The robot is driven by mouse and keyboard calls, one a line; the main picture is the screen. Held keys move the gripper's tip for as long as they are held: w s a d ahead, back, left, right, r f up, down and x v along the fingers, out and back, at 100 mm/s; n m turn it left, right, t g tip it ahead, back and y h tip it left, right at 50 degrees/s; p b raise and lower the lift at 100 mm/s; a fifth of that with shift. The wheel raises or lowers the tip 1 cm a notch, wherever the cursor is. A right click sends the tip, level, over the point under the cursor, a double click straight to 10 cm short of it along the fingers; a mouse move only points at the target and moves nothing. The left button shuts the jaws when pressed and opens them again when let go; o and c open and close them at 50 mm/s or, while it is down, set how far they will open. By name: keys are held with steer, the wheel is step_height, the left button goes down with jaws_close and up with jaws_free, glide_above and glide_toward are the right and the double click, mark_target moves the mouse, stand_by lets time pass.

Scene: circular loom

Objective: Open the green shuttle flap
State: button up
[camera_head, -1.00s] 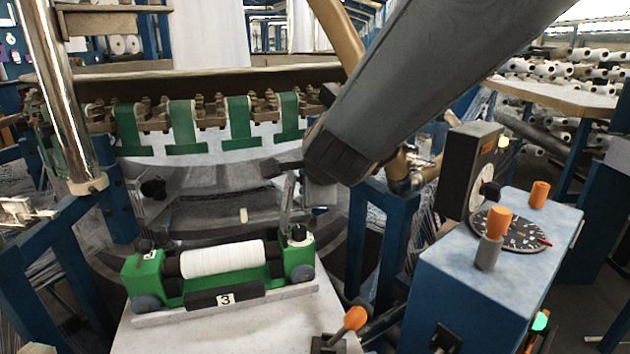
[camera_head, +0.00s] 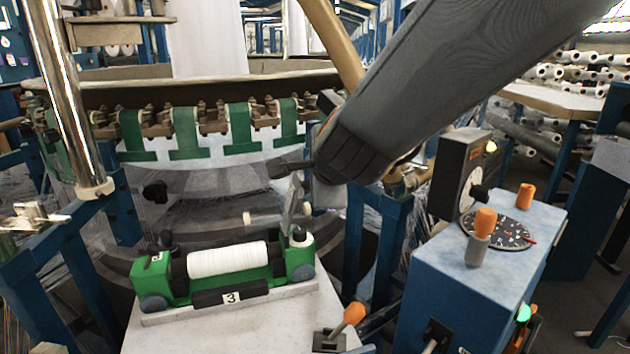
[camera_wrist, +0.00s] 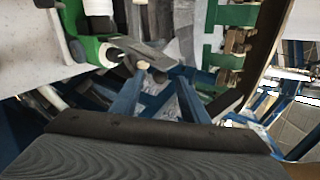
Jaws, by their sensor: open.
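The green shuttle (camera_head: 178,290) lies on a pale bench, with a white bobbin in it and a black label marked 3 on its front. At its right end a grey plate (camera_head: 293,198), which appears to be the flap, stands tilted up. A white peg (camera_head: 262,217) shows beside the plate. In the wrist view the plate (camera_wrist: 140,48) reaches out from the green end (camera_wrist: 88,42). My gripper (camera_head: 292,181) is open at the plate's upper part, with one dark finger visible. The other finger is hidden, and contact is unclear.
A blue control box (camera_head: 480,280) with a dial and orange knobs stands at the right. An orange-tipped lever (camera_head: 354,313) stands near the bench's front right. Green straps (camera_head: 187,130) hang from the loom ring behind. A chrome post (camera_head: 68,95) rises at the left.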

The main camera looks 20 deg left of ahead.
steer(key=shift+v, duration=0.9)
steer(key=shift+r, duration=0.1)
steer(key=shift+w+d, duration=0.1)
